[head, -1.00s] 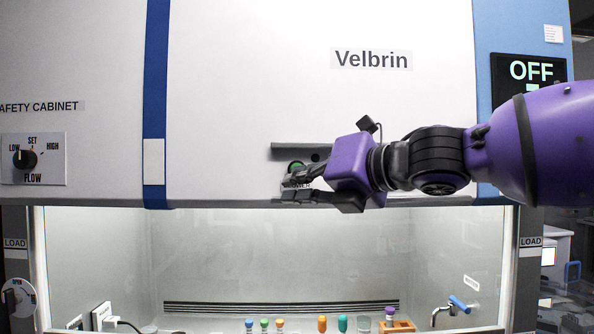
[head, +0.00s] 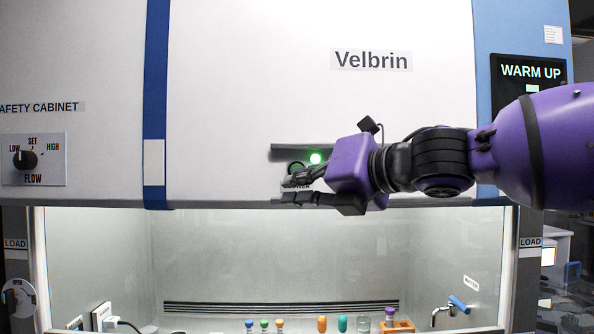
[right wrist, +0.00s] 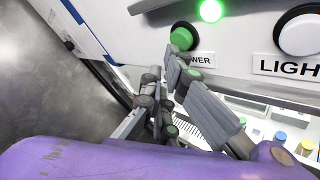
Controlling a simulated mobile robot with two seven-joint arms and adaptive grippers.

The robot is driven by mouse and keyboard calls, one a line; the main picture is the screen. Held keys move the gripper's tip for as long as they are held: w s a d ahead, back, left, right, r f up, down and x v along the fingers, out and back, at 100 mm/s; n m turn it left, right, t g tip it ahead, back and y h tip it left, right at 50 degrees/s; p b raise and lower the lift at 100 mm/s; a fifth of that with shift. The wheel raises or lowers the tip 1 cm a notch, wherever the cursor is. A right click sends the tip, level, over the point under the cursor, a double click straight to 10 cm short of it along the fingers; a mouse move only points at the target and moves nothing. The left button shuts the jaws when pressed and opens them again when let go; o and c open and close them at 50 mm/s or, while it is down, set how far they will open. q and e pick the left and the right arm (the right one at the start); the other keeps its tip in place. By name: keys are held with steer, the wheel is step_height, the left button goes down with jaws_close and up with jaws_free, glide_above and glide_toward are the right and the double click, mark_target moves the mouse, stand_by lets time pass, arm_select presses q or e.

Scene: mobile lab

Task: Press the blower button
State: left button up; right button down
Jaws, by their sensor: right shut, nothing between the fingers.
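The green blower button (head: 296,167) sits on the cabinet's white front, just below a dark bar; its label is partly covered by my fingers. In the right wrist view the button (right wrist: 183,38) shows close beyond my fingertips, with "WER" readable below it. My right gripper (head: 287,191) is shut and empty, its fingers just below the button; it also shows in the right wrist view (right wrist: 163,72). I cannot tell whether a fingertip touches the button. A green lamp (head: 315,158) beside the button is lit. The display (head: 530,76) reads "WARM UP". My left gripper is not in view.
A white button (right wrist: 302,32) labelled "LIGH..." is beside the green one. A flow knob (head: 24,159) is at the left. Below the front, the lit chamber holds several coloured-capped tubes (head: 264,325) and a tap (head: 445,311).

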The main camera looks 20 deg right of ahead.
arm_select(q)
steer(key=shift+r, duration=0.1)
arm_select(e)
steer(key=shift+s+a, duration=0.1)
steer(key=shift+s, duration=0.25)
